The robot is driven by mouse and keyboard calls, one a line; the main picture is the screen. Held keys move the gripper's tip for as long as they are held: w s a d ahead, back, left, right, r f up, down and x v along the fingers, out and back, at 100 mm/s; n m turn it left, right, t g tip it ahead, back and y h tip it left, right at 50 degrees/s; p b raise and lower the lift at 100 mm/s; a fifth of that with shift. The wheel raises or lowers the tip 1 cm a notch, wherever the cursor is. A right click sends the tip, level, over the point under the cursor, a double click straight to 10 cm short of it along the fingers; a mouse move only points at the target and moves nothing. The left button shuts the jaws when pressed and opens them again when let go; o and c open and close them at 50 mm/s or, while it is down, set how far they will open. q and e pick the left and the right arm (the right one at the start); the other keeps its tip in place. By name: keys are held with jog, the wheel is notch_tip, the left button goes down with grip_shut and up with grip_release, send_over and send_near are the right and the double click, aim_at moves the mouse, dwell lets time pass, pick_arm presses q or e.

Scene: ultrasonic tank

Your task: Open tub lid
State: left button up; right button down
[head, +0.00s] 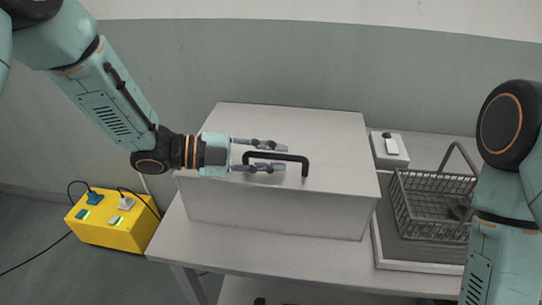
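The tub is a grey-white box on the table, with its flat lid (325,130) lying closed on top. A black bar handle (290,157) stands on the lid. My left gripper (284,158) reaches in from the left over the lid. Its two fingers are spread apart, one on the far side and one on the near side of the handle's left part. I cannot tell whether either finger touches the handle. My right arm shows at the right edge; its gripper is mostly hidden, with only a dark part (461,211) showing by the basket.
A wire basket (430,205) with a raised handle sits in a tray (420,263) right of the tub. A small white box (389,150) with a dark knob stands behind it. A yellow power box (112,222) with plugs and cables is left of the table (230,247). The table front is clear.

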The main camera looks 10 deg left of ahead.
pick_arm(q)
jog(key=shift+w+d+f, duration=0.1)
jog(key=shift+w, duration=0.1)
grip_shut()
dwell(0.5)
